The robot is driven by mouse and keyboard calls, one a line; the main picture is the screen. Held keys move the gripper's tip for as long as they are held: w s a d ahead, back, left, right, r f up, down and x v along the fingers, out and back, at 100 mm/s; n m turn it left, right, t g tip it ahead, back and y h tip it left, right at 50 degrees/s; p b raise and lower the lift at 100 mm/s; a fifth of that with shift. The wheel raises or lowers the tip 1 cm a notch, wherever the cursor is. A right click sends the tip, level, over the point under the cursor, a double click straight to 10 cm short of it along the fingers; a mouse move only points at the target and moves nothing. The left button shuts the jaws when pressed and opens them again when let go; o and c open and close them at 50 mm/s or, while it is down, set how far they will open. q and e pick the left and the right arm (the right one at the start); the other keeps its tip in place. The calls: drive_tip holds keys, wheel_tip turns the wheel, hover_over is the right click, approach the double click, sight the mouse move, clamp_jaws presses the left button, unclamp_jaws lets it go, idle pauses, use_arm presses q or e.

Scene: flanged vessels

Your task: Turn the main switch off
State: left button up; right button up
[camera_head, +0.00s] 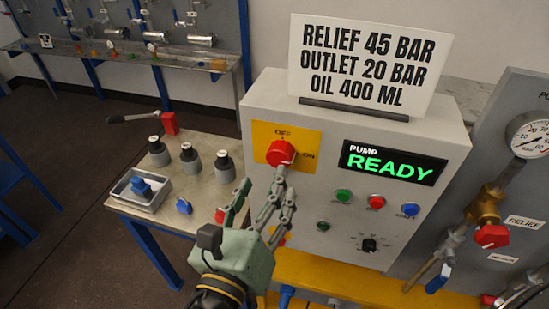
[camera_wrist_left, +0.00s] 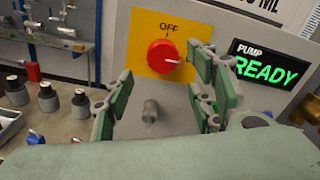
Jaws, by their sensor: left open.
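The main switch is a red round knob (camera_head: 281,153) on a yellow plate (camera_head: 262,134) marked OFF at the top and ON at the right. It also shows in the left wrist view (camera_wrist_left: 161,56), where its white mark points right, toward the ON side. My left gripper (camera_head: 263,192) is open and empty, just below and in front of the knob. In the left wrist view the knob appears between the two spread fingers; no contact is clear. One finger hides the ON label there. My right gripper is not in view.
The grey control box (camera_head: 455,140) carries a PUMP READY display (camera_head: 393,162), several coloured buttons and a black dial (camera_head: 369,245). A sign (camera_head: 369,65) stands on top. A side table (camera_head: 222,180) with several small vessels is at left. Gauge and valves (camera_head: 490,205) are at right.

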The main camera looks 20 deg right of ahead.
sight(276, 162)
use_arm(q)
drive_tip(key=p+x, duration=0.2)
drive_tip(key=x, duration=0.5)
drive_tip(key=shift+w+d, duration=0.1)
drive_tip(key=shift+w, duration=0.05)
drive_tip(key=c, duration=1.1)
drive_tip(key=shift+o, duration=0.2)
drive_tip(key=shift+f, duration=0.1)
